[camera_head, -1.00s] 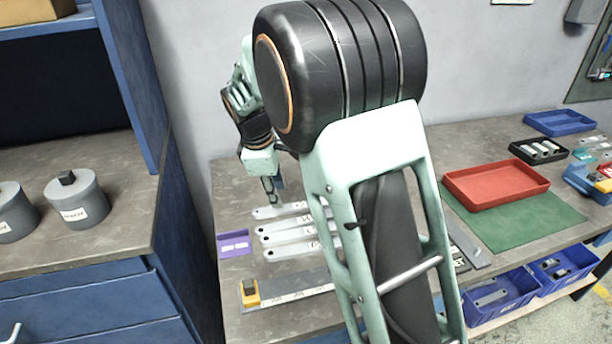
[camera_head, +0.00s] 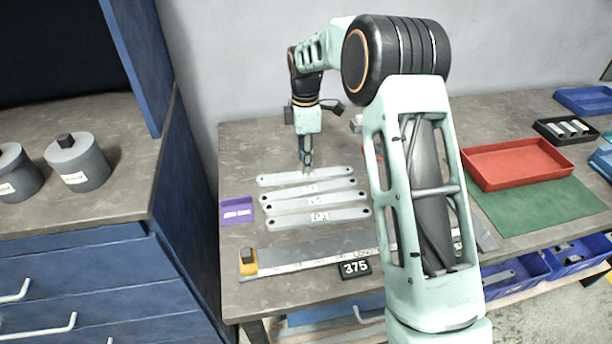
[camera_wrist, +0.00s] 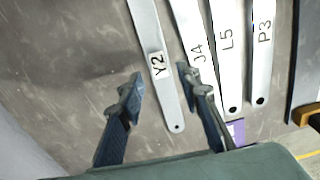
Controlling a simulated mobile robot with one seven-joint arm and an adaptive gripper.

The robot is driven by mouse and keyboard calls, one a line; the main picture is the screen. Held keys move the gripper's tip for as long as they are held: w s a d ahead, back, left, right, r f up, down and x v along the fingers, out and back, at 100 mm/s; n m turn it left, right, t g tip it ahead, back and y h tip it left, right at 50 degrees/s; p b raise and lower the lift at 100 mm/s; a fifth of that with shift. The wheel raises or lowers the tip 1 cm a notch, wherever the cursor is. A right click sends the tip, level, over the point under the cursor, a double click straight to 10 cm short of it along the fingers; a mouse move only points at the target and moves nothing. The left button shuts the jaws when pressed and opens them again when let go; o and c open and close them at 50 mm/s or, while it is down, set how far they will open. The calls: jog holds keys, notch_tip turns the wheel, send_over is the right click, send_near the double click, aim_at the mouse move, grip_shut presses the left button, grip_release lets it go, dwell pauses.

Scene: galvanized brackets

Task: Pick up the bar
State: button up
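Several flat grey metal bars lie side by side on the bench. In the wrist view their labels read Y2 (camera_wrist: 164,92), J4 (camera_wrist: 190,38), L5 (camera_wrist: 228,60) and P3 (camera_wrist: 262,55). In the head view, the farthest bar (camera_head: 280,180) lies nearest the wall, and the nearest one (camera_head: 340,215) is labelled P3. My gripper (camera_head: 307,165) points down over the middle of the farthest bar. In the wrist view my gripper (camera_wrist: 164,90) is open and empty, with bar Y2 below and between its fingertips. The remaining height above Y2 is hard to judge.
A long metal rule (camera_head: 310,258) with a yellow stop (camera_head: 248,262) lies in front of the bars, beside a "375" display (camera_head: 355,267). A purple tray (camera_head: 237,211) sits left. A red tray (camera_head: 518,165) and green mat (camera_head: 540,206) are right.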

aim_at(306, 176)
notch_tip(306, 176, down, 5)
jog(key=shift+r, duration=0.15)
jog(key=shift+w, duration=0.1)
grip_shut()
